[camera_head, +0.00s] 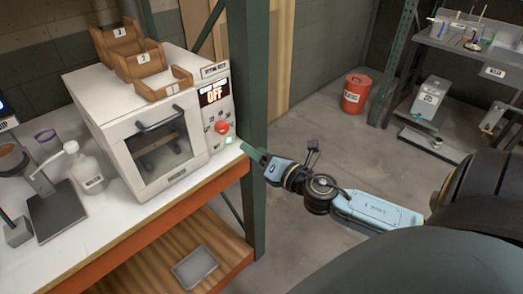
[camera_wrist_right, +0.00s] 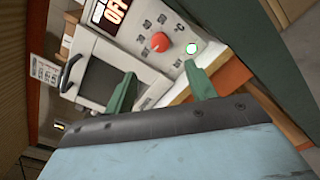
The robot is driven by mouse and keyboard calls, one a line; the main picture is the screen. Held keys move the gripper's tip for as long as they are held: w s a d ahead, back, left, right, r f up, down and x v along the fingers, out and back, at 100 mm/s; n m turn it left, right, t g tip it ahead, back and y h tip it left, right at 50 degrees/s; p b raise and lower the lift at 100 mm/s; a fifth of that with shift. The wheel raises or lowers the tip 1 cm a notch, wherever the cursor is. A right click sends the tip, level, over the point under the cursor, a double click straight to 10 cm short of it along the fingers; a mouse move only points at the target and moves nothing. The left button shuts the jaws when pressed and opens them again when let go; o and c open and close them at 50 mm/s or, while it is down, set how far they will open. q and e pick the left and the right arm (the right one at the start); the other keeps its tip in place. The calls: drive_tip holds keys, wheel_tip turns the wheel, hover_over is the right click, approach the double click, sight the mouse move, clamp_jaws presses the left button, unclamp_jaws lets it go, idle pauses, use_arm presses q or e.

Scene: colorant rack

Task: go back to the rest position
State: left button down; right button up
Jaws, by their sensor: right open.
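My right gripper (camera_head: 254,153) is in front of the right end of a white oven-like machine (camera_head: 120,110), near its control panel. In the right wrist view its two green fingers (camera_wrist_right: 160,92) are spread apart with nothing between them. My left gripper is not in view.
A green rack post (camera_head: 250,100) stands close beside my right gripper. The white bench holds a bottle (camera_head: 88,170) and a stand (camera_head: 60,212). A metal tray (camera_head: 195,267) lies on the lower wooden shelf. A red drum (camera_head: 355,94) stands behind; the floor between is clear.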

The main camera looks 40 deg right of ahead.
drive_tip(key=shift+s, duration=0.65)
drive_tip(key=s+d+f+m+g+h, duration=0.1)
drive_tip(key=s+f+m+g, duration=0.3)
drive_tip(key=f, duration=0.7)
drive_tip(key=s+d+f+m+g+h, duration=0.15)
drive_tip(key=s+f+m, duration=0.35)
drive_tip(key=f, duration=0.7)
drive_tip(key=s+d+f+m+g+h, duration=0.1)
drive_tip(key=s+f+m+g, duration=0.4)
drive_tip(key=f, duration=0.6)
drive_tip(key=s+a+f+m+g, duration=0.2)
drive_tip(key=s+a+f+m, duration=0.2)
drive_tip(key=s, duration=0.4)
drive_tip(key=s+a+f+m+g+y, duration=0.1)
drive_tip(key=s+a+f+m+g, duration=0.1)
drive_tip(key=s+a+f+m, duration=0.2)
drive_tip(key=s+a+f+m+g+y, duration=0.1)
drive_tip(key=s+a+f+m, duration=0.3)
drive_tip(key=s+f, duration=0.5)
drive_tip(key=s+a+g, duration=0.1)
drive_tip(key=s, duration=0.3)
drive_tip(key=shift+a, duration=0.35)
drive_tip(key=shift+y, duration=0.25)
